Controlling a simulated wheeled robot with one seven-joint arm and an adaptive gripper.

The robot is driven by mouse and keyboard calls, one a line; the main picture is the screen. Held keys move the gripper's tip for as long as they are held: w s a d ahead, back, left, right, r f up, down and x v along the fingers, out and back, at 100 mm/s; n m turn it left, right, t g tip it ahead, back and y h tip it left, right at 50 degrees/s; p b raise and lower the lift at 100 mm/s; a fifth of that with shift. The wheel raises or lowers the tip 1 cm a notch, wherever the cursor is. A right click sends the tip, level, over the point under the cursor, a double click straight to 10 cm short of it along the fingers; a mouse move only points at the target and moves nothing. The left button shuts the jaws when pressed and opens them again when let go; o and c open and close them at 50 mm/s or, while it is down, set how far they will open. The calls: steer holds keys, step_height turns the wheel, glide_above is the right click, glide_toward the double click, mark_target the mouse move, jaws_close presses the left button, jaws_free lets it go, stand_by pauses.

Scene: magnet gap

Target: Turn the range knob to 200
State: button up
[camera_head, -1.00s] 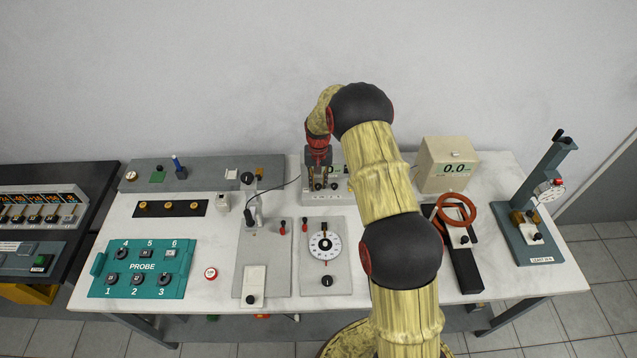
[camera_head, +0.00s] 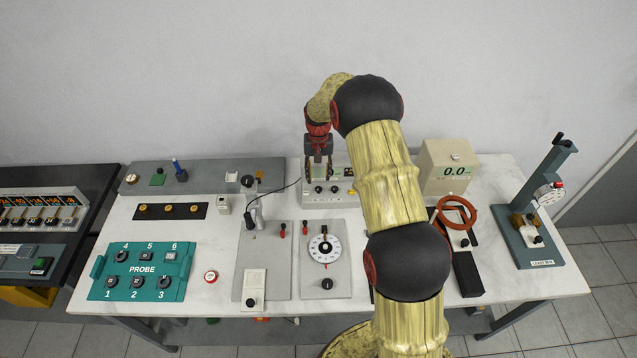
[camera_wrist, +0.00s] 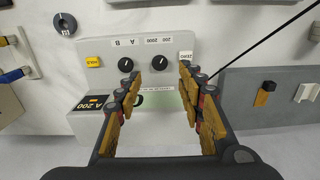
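The range knob (camera_wrist: 159,63) is a small black round knob on a pale instrument box (camera_wrist: 108,47), beside a label reading 200 and 2000. It carries a small pale mark, too small to read its setting surely. A second black knob (camera_wrist: 126,64) sits beside it near the A/B label. In the head view the range knob (camera_head: 318,189) shows just below my gripper (camera_head: 319,168). In the wrist view my gripper (camera_wrist: 158,84) is open and empty, its fingers on either side of the range knob's line, apart from it. The instrument's display is partly hidden by the fingers.
A yellow HOLD button (camera_wrist: 93,62) and a ZERO button (camera_wrist: 186,56) flank the knobs. A black cable (camera_head: 283,187) runs left from the instrument.

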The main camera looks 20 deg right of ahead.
steer(key=shift+r, duration=2.8)
steer(key=s+a+f+n+g, duration=0.1)
steer(key=s+f, duration=0.1)
steer(key=s, duration=0.3)
steer(key=s+a+r+n+t+b, duration=0.1)
steer(key=s+a+r+t+b, duration=0.1)
steer(key=s+a+r, duration=0.2)
steer(key=s+a+r+n+t+b, duration=0.1)
steer(key=s+a+r, duration=0.3)
steer(key=s+r, duration=0.7)
steer(key=s+a+r+n+t+b, duration=0.1)
steer(key=s+a+r+t+b, duration=0.2)
steer(key=s, duration=1.6)
steer(key=shift+s+a+r+n+t, duration=0.25)
steer(key=shift+a+r, duration=0.7)
steer(key=shift+r, duration=1.35)
